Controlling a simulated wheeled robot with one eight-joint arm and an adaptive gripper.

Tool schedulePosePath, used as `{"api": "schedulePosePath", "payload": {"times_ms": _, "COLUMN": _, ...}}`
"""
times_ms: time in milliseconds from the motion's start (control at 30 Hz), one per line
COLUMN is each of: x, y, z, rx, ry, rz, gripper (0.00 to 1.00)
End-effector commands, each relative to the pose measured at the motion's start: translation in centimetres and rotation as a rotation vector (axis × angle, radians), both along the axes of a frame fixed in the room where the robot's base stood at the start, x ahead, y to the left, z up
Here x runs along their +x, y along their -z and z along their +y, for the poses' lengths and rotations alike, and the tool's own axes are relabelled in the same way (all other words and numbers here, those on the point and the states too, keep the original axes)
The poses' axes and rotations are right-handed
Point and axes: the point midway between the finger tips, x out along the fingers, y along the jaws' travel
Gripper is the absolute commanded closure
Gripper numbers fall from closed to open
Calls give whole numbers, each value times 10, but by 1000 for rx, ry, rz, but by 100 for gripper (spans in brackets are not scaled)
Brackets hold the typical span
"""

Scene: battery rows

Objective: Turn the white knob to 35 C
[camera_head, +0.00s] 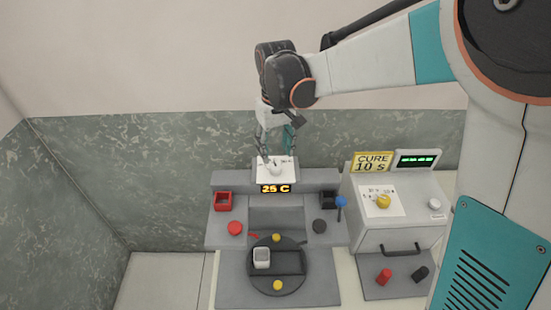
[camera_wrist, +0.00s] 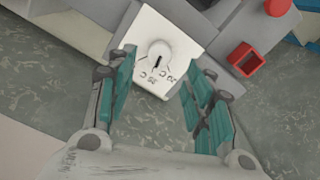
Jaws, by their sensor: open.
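The white knob (camera_head: 275,169) sits on a white dial plate (camera_head: 289,177) at the back of the grey station. An orange display (camera_head: 275,188) below it reads 25 C. In the wrist view the knob (camera_wrist: 159,54) is round with a dark pointer mark, and the plate (camera_wrist: 178,39) carries printed temperature marks, partly legible. My gripper (camera_head: 276,150) is above and behind the knob, pointing down. In the wrist view my gripper's teal fingers (camera_wrist: 157,88) are spread apart, empty, with the knob ahead between them and not touching.
A black turntable (camera_head: 297,278) with a white cup (camera_head: 261,257) lies in front. A red box (camera_head: 223,201), red button (camera_head: 235,228) and black box (camera_head: 327,200) flank the dial. A wall stands close behind.

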Motion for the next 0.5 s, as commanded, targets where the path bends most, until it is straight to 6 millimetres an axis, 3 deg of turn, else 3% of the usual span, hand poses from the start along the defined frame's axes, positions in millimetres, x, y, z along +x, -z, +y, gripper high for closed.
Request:
{"api": "schedulePosePath", "payload": {"times_ms": 233, "x": 0, "y": -45, "z": 0, "rx": 0, "ry": 0, "rz": 0, "gripper": 52}}
{"api": "schedulePosePath", "payload": {"times_ms": 500, "x": 0, "y": -61, "z": 0, "rx": 0, "ry": 0, "rz": 0, "gripper": 52}}
